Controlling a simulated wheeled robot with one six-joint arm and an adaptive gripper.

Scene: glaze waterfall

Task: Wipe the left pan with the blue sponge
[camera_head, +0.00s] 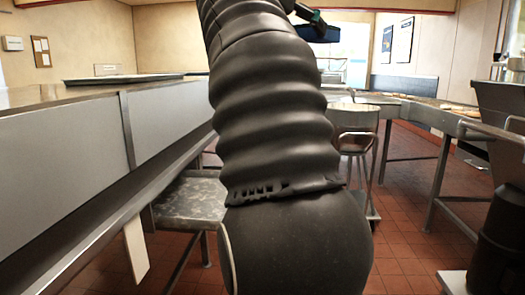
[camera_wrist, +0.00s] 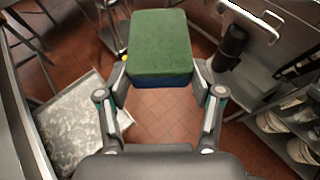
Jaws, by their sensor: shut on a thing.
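My gripper (camera_wrist: 161,76) is shut on the sponge (camera_wrist: 160,42), which has a green face and a dark blue side in the wrist view. The sponge is held between the two fingertips, above the floor and touching nothing else that I can see. In the head view, part of my gripper (camera_head: 308,15) and the sponge's blue side (camera_head: 319,34) show at the top, mostly hidden behind my arm. I cannot make out the left pan in either view.
A long grey counter (camera_head: 60,150) runs along the left, with a dark flat thing (camera_head: 125,79) on top. A worn metal surface (camera_head: 190,203) stands beside it. Metal tables (camera_head: 430,108) stand at the right. Shelves with white dishes (camera_wrist: 300,150) show in the wrist view. Red tiled floor is open between.

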